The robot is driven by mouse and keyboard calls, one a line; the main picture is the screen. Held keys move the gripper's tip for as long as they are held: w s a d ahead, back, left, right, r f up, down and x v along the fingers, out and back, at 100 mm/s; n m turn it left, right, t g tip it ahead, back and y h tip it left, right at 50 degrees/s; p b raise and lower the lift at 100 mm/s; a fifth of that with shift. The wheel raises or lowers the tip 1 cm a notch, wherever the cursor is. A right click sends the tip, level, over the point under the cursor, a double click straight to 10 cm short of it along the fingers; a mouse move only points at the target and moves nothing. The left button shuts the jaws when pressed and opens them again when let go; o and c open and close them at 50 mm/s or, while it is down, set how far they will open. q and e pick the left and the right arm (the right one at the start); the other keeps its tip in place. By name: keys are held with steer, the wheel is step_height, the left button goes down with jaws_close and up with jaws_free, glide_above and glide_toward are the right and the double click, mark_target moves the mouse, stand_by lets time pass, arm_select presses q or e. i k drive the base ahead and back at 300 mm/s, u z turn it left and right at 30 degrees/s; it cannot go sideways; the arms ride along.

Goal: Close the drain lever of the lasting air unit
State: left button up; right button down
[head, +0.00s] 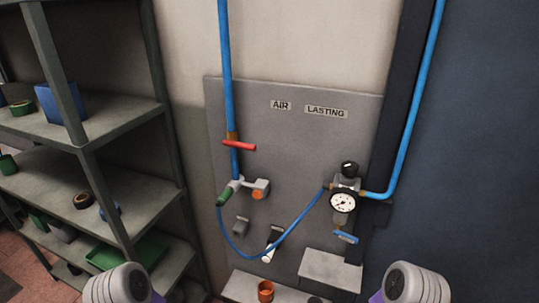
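A grey panel (290,130) on the wall bears the labels AIR (281,105) and LASTING (326,112). At its right is an air unit with a black knob (349,168) above a round white gauge (343,202). A small blue lever (346,237) sits below the gauge, lying nearly level with a slight tilt; it looks like the drain lever. A red lever (239,146) lies crosswise on the blue pipe (226,70) at the left. Neither gripper shows; only pale ribbed parts of my arms stand at the bottom edge.
A thin blue hose (285,238) loops from a green-ended fitting (225,195) to the air unit. Grey ledges (330,270) jut out low, one with an orange cup (266,291). A shelf rack (125,205) stands left; the dark blue wall at right is clear.

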mark_target(351, 239)
steer(key=u, duration=0.3)
steer(key=k, duration=1)
steer(key=u, duration=0.65)
steer(key=i, duration=0.55)
steer(key=z, duration=0.6)
